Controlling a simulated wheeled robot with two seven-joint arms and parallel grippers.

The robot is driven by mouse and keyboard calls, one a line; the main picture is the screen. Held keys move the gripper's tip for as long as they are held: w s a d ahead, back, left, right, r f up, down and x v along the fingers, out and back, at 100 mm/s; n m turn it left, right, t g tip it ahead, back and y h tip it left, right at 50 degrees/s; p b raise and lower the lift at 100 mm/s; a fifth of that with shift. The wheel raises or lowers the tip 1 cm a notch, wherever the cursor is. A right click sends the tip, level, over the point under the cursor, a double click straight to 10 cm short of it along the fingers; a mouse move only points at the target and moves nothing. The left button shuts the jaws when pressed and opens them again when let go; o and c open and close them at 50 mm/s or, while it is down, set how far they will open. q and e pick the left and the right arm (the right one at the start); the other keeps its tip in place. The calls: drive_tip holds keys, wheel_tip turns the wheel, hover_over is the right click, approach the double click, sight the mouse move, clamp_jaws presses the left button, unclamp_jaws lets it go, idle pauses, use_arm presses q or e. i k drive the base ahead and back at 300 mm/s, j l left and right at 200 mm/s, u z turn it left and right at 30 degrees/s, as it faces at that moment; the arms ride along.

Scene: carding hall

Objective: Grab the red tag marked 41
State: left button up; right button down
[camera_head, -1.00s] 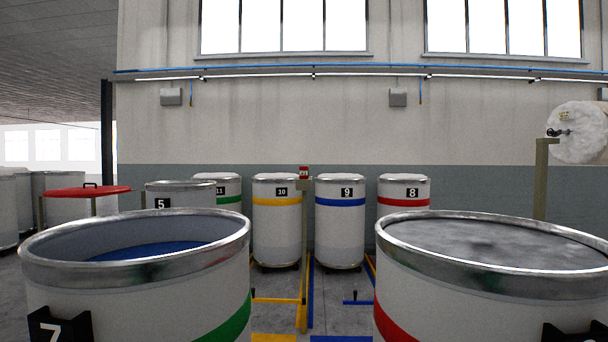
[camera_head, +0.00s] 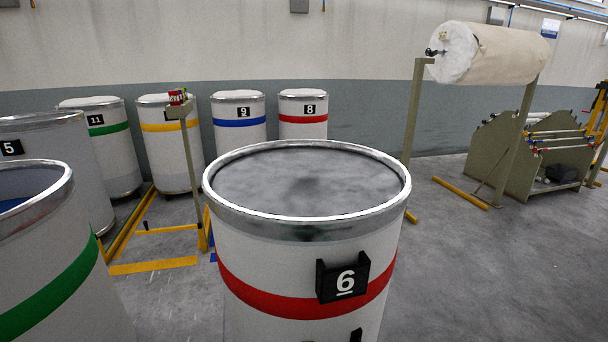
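A small cluster of red and other coloured pieces (camera_head: 178,97) sits at the top of a thin olive post (camera_head: 190,150) at left of centre. It is too small to read any number, so I cannot tell whether a red tag marked 41 is among them. Neither of my grippers is in view.
A large white can marked 6 (camera_head: 300,260), with a red band and grey fill, stands close in front. A green-banded can (camera_head: 60,290) is at lower left. Several cans line the wall. A fabric roll (camera_head: 500,55) hangs on a stand at right. Grey floor (camera_head: 470,270) is open at right.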

sight(174, 96)
drive_tip(key=i+l+z, duration=0.15)
drive_tip(key=l+z, duration=0.35)
drive_tip(key=i+l+z, duration=0.15)
drive_tip(key=z, duration=0.3)
drive_tip(key=i+l+z, duration=0.3)
drive_tip(key=z, duration=0.2)
drive_tip(key=i+l+z, duration=0.25)
drive_tip(key=z, duration=0.25)
drive_tip(key=i+u, duration=0.15)
drive_tip(key=i, duration=0.3)
drive_tip(key=i+l+u, duration=0.15)
drive_tip(key=i, duration=0.3)
drive_tip(key=i+l+u, duration=0.15)
drive_tip(key=i, duration=0.3)
drive_tip(key=i+j+u, duration=0.3)
drive_tip(key=i+u, duration=0.2)
drive_tip(key=i+j+u, duration=0.15)
drive_tip(key=i+u, duration=0.8)
drive_tip(key=i+l+u, duration=0.25)
drive_tip(key=u, duration=0.2)
drive_tip(key=i+j+u, duration=0.1)
drive_tip(key=i+u, duration=0.3)
drive_tip(key=i, duration=0.2)
drive_tip(key=i+l+u, duration=0.1)
drive_tip(key=i+u, duration=0.35)
drive_tip(key=i, duration=0.2)
drive_tip(key=i+l+u, duration=0.4)
drive_tip(key=i, duration=0.2)
drive_tip(key=j, duration=0.1)
